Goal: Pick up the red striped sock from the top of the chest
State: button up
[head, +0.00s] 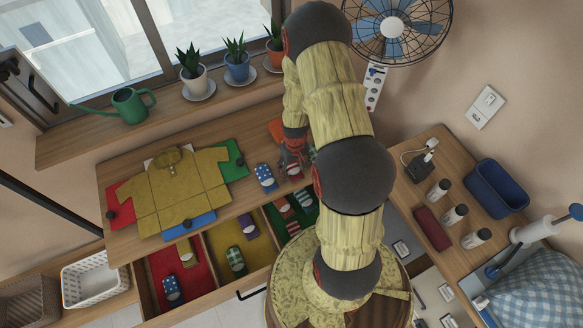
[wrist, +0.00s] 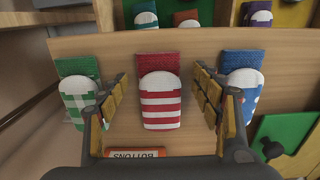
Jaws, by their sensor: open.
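The red striped sock (wrist: 161,102), with a red cuff and red and white stripes, lies on the wooden chest top (wrist: 105,45). In the head view my gripper and arm mostly hide it. My gripper (wrist: 162,84) is open above the sock, with one finger on each side of it and nothing held. In the head view my gripper (head: 292,152) is over the chest top, right of a blue sock with white dots (head: 265,177). A green and white checked sock (wrist: 80,98) lies left of the striped one in the wrist view, and the blue sock (wrist: 243,92) lies right.
An orange box marked BUTTONS (wrist: 155,153) lies close by. The open drawer (head: 152,297) below has red, yellow and green sections with socks. Plants and a watering can (head: 130,106) line the sill.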

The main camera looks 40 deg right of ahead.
jog(key=shift+r, duration=0.1)
jog(key=c, duration=1)
